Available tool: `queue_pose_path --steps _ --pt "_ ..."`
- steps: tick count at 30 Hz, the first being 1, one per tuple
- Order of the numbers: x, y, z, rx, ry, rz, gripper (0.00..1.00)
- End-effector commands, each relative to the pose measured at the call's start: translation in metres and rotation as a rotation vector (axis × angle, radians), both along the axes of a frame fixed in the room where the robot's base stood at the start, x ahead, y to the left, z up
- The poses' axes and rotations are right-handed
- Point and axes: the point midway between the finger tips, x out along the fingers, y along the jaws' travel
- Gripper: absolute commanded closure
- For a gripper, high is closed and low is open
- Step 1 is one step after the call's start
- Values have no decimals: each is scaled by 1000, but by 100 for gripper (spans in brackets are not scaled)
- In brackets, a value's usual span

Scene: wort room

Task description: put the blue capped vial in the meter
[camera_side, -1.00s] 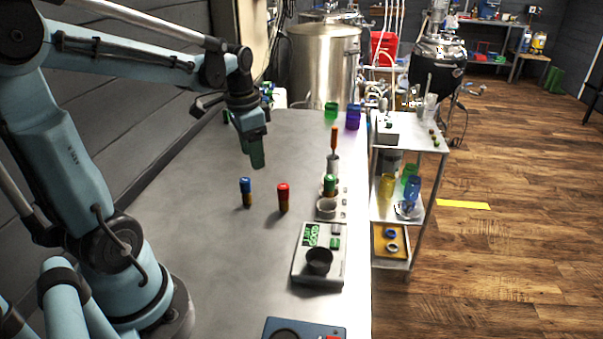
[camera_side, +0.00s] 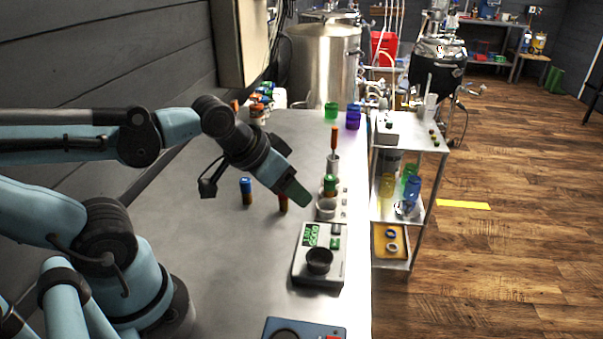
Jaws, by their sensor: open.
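The blue capped vial (camera_side: 246,191) stands upright on the grey bench, left of my gripper. The meter (camera_side: 318,256) sits near the bench's right edge, with a green display and a dark round well (camera_side: 319,260) on top.
The red capped vial (camera_side: 283,203) is partly hidden behind my gripper. A green capped vial (camera_side: 330,184) and a grey cup (camera_side: 326,207) stand beyond the meter. A blue device (camera_side: 303,329) is at the front. The bench's middle is clear.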

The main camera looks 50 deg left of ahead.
Motion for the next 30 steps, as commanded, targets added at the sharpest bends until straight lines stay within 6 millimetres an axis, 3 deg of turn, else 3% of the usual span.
queue_pose_path --steps 5,8,19,27,30 --pt "1 4 1 -19 12 40 41" --pt "4 15 3 -82 46 170 41" --pt "14 97 10 -492 225 1180 41" --pt "9 161 6 -708 265 1973 41" --pt "5 178 3 -751 258 2198 41"
